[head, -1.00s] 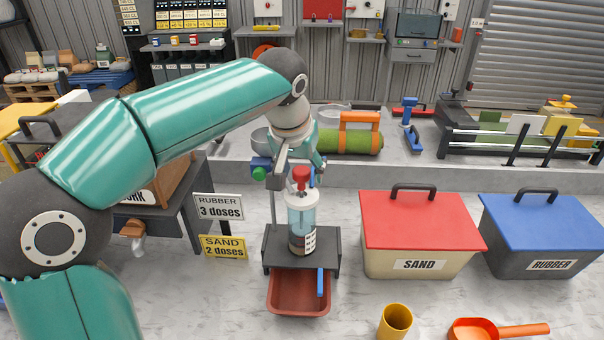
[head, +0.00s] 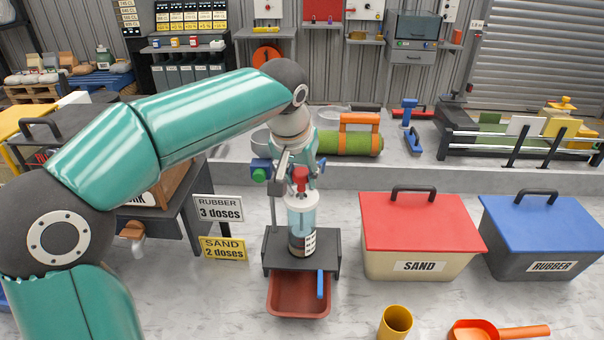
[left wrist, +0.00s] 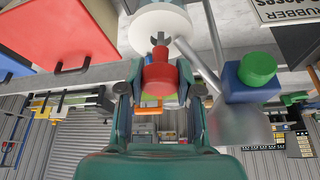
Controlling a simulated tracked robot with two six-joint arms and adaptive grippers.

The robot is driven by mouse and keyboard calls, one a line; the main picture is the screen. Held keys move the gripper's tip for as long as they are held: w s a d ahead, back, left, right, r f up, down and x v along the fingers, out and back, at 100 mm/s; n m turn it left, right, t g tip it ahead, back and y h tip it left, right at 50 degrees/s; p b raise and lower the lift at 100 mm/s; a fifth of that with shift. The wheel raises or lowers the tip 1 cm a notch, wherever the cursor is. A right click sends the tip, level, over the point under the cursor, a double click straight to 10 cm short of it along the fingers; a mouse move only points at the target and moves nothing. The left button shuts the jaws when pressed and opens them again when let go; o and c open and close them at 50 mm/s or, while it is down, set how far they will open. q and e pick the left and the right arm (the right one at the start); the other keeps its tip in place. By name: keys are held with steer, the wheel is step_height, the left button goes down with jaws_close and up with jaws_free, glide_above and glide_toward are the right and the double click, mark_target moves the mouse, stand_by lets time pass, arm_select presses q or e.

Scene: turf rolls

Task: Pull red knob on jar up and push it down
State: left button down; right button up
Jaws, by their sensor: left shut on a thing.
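The jar (head: 301,228) is a clear bluish cylinder with a white lid, standing upright on a dark stand (head: 273,246). Its red knob (head: 301,180) is on top of the lid. My left gripper (head: 301,172) reaches down from behind and is shut on the knob. In the left wrist view, which looks upside down, the red knob (left wrist: 160,76) sits between the two fingers, with the white lid (left wrist: 158,24) beyond it. The part of the knob between the fingers is partly hidden. My right gripper is not in view.
A clamp with a green knob (head: 259,175) is left of the jar. The sand box (head: 420,235) and rubber box (head: 545,235) stand right. An orange cup (head: 396,321) and scoop (head: 474,329) are in front.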

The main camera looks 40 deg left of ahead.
mark_target(302, 171)
arm_select(q)
steer(key=shift+r, duration=0.1)
step_height(302, 171, up, 5)
steer(key=p, duration=0.4)
steer(key=shift+w+r+p, duration=0.1)
steer(key=shift+r+p, duration=0.1)
steer(key=shift+p, duration=0.2)
steer(key=c, duration=0.8)
jaws_free()
steer(key=v, duration=1.1)
steer(key=shift+s+r, duration=0.3)
steer(key=shift+r, duration=0.05)
